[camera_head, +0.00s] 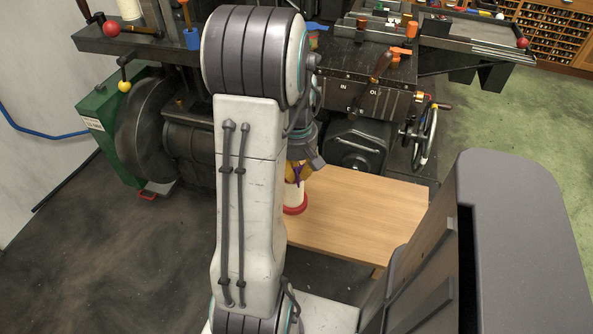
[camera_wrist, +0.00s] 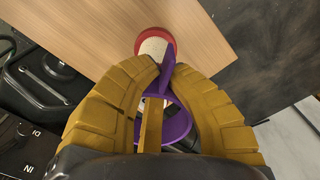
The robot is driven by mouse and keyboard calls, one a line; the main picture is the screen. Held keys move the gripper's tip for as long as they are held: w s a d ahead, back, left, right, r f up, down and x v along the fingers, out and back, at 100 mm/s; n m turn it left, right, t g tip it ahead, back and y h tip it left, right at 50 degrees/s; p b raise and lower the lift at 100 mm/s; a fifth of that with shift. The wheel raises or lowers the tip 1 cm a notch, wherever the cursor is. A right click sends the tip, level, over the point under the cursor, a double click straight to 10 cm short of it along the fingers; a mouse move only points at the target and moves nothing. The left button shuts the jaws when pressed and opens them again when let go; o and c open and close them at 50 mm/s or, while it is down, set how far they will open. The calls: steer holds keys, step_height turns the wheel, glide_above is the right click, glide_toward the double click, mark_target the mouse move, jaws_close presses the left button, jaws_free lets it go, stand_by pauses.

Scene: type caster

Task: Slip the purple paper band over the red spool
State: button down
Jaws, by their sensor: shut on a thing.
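The spool (camera_head: 295,209) stands upright on the wooden table, with a red flange at its foot and a pale body. In the wrist view the spool (camera_wrist: 141,45) shows beyond my fingertips, partly covered by them and the band. My gripper (camera_wrist: 166,70) has yellow ribbed fingers, shut on the purple paper band (camera_wrist: 180,126). The band is an open loop, with one part pinched between the fingertips. In the head view the band (camera_head: 298,172) shows just above the spool's top, partly hidden by my arm and fingers. I cannot tell whether it touches the spool.
The wooden table (camera_head: 365,212) is bare to the right of the spool. A dark machine (camera_head: 357,145) with a handwheel (camera_head: 428,135) stands behind it. A green-sided machine part (camera_head: 100,128) is at the left. My arm hides the table's left part.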

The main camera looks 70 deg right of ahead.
steer(key=shift+f, duration=0.4)
steer(key=c, duration=1.3)
jaws_free()
steer(key=shift+r, duration=0.15)
steer(key=shift+r+p, duration=2.3)
steer(key=shift+r, duration=0.7)
